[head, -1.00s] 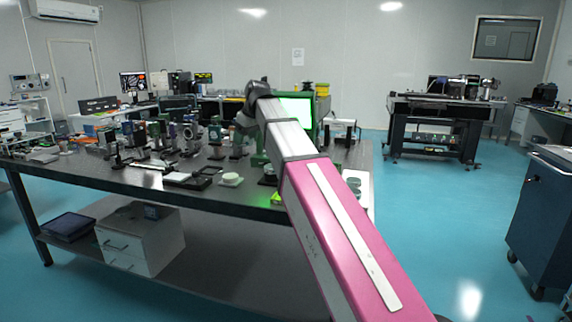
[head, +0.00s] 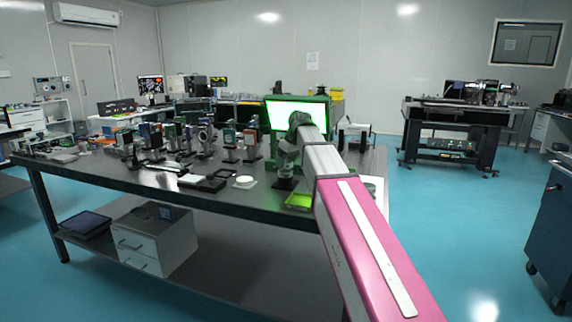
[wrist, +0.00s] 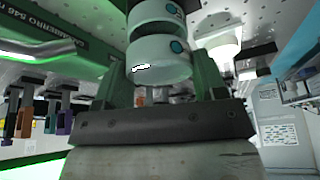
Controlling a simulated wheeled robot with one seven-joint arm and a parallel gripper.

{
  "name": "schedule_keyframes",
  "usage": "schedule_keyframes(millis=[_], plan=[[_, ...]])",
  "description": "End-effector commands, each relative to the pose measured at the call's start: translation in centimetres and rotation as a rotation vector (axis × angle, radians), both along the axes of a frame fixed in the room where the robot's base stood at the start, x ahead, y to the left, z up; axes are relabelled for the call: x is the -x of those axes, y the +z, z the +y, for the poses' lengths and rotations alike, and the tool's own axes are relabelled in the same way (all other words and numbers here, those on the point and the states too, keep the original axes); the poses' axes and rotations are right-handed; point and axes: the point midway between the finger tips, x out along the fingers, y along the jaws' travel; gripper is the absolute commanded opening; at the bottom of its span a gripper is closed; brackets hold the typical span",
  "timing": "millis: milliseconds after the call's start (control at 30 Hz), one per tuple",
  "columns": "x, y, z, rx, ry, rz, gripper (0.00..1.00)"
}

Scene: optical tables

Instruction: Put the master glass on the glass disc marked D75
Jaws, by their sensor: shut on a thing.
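My gripper (wrist: 163,75) is shut on a pale round glass (wrist: 158,60) with a blue dot on its side, which I take to be the master glass. I cannot tell whether the two touch. No D75 mark is readable. In the head view my gripper (head: 285,178) is low over the table, near its front edge; the held glass is too small to make out there.
The dark table (head: 130,182) carries several optical mounts (head: 205,138) on the left and a white disc (head: 244,182). A glowing green tray (head: 299,201) lies at the front edge. A green-framed screen (head: 285,110) stands behind my arm.

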Motion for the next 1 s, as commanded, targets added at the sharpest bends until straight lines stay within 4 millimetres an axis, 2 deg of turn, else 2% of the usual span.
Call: schedule_keyframes(millis=[100, 467, 500, 567, 867, 1000], plan=[[0.1, -1.1, 0.0, 0.0, 0.0, 0.0, 0.36], [0.0, -1.4, 0.0, 0.0, 0.0, 0.0, 0.36], [0.0, -1.4, 0.0, 0.0, 0.0, 0.0, 0.74], [0.0, -1.4, 0.0, 0.0, 0.0, 0.0, 0.9], [0.0, -1.3, 0.0, 0.0, 0.0, 0.0, 0.9], [0.2, -0.4, -0.2, 0.0, 0.0, -0.001, 0.9]])
